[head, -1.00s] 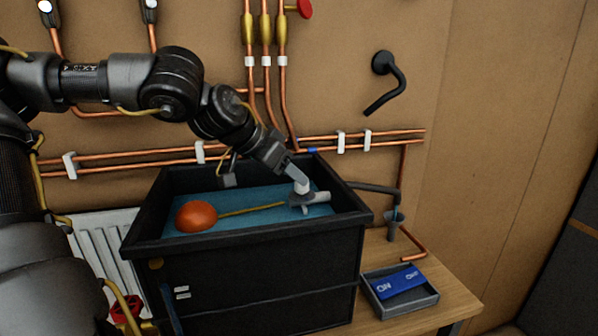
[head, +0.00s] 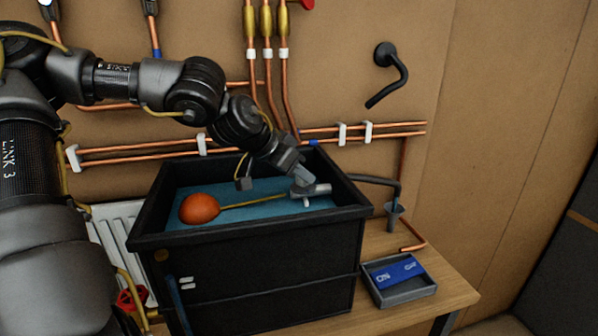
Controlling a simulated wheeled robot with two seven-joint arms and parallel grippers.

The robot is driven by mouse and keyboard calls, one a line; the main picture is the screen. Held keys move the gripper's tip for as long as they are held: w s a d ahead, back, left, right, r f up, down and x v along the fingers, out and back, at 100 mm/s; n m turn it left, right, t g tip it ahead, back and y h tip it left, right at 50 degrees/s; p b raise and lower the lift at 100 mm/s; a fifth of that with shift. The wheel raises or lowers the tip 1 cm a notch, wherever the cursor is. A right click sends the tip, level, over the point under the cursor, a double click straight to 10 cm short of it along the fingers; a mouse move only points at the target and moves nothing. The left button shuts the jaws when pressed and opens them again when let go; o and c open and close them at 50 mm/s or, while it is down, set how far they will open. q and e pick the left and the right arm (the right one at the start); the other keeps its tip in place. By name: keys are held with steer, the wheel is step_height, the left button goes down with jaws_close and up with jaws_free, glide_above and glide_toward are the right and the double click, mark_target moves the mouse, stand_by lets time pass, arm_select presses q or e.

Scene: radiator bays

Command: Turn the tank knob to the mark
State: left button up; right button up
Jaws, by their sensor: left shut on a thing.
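The open black tank (head: 270,258) stands on the wooden bench and holds blue water (head: 262,210). An orange float ball (head: 199,208) sits at the left in the water, on a yellow rod (head: 250,201). The rod runs right to a grey valve body (head: 318,190) inside the tank's right end. My left gripper (head: 302,178) reaches down into the tank and is shut at the valve, on the tank knob, which its fingers mostly hide. The mark cannot be made out. My right gripper is out of view.
Copper pipes (head: 375,129) run along the wall behind the tank. A grey tray (head: 402,294) with a blue item (head: 399,272) sits at the right on the bench. A black bent spout (head: 388,80) juts from the wall. A red handwheel (head: 132,298) is at lower left.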

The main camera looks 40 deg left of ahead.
arm_select(q)
steer(key=shift+m+h, duration=0.3)
steer(key=shift+m, duration=0.1)
steer(key=shift+c, duration=0.4)
steer(key=shift+w+a+m+g+h, duration=0.15)
steer(key=shift+m+g+h, duration=0.25)
steer(key=shift+m+h, duration=0.5)
steer(key=m+g+h, duration=0.1)
steer(key=m, duration=0.1)
steer(key=m+g+h, duration=0.1)
steer(key=m+h+p, duration=0.1)
steer(key=m, duration=0.1)
steer(key=shift+w+a+m+g, duration=0.15)
steer(key=shift+a+m+g, duration=0.15)
steer(key=shift+g, duration=0.1)
steer(key=m+g+h, duration=0.1)
steer(key=m+g, duration=0.1)
steer(key=m, duration=0.1)
steer(key=shift+w+m, duration=0.15)
steer(key=shift+m, duration=0.15)
steer(key=shift+w+m+g+h, duration=0.1)
steer(key=shift+m+g+h, duration=0.2)
steer(key=shift+m+g, duration=1.2)
steer(key=shift+m, duration=0.3)
steer(key=o, duration=1)
steer(key=shift+c, duration=0.2)
